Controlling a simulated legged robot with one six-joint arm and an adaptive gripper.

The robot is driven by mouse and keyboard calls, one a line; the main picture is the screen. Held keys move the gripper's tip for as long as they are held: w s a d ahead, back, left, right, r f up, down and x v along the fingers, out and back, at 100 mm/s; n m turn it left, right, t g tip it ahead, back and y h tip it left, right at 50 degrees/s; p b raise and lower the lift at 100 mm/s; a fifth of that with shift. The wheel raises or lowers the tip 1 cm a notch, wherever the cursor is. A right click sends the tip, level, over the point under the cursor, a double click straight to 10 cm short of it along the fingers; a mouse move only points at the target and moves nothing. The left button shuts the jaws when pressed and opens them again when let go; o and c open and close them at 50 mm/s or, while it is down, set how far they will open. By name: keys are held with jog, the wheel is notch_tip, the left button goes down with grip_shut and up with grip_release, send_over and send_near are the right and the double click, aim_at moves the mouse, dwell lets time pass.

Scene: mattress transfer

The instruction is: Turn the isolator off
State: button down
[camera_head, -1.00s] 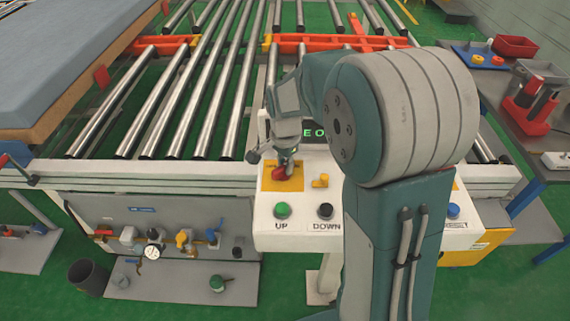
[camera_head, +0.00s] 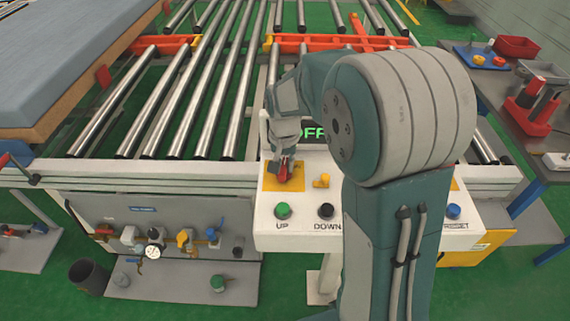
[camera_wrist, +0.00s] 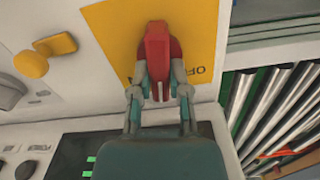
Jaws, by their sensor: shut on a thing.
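The isolator is a red handle (camera_head: 284,174) on a yellow plate (camera_head: 270,183) at the left of the white control panel. In the wrist view the red handle (camera_wrist: 156,48) stands lengthwise in the picture on its yellow plate (camera_wrist: 112,28), with "OFF" lettering partly visible beside it. My gripper (camera_wrist: 160,86) is shut on the handle, a finger on each side. In the head view my gripper (camera_head: 285,158) reaches down onto the handle. The display behind my arm shows green letters reading "OFF" (camera_head: 312,133), partly covered.
A small yellow knob (camera_head: 321,181) sits right of the isolator. A green UP button (camera_head: 282,211) and black DOWN button (camera_head: 326,211) are in front. Metal rollers (camera_head: 190,100) lie behind the panel. A mattress (camera_head: 70,50) is at the far left.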

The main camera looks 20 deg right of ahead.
jog(key=n, duration=0.5)
jog(key=shift+w+a+n, duration=0.15)
jog(key=shift+a+n, duration=0.05)
jog(key=shift+n, duration=0.1)
jog(key=n, duration=0.5)
jog(key=shift+a, duration=0.15)
dwell(0.3)
jog(key=c, duration=0.6)
grip_release()
jog(key=shift+r, duration=0.1)
notch_tip(320, 180, up, 12)
jog(key=shift+a, duration=0.1)
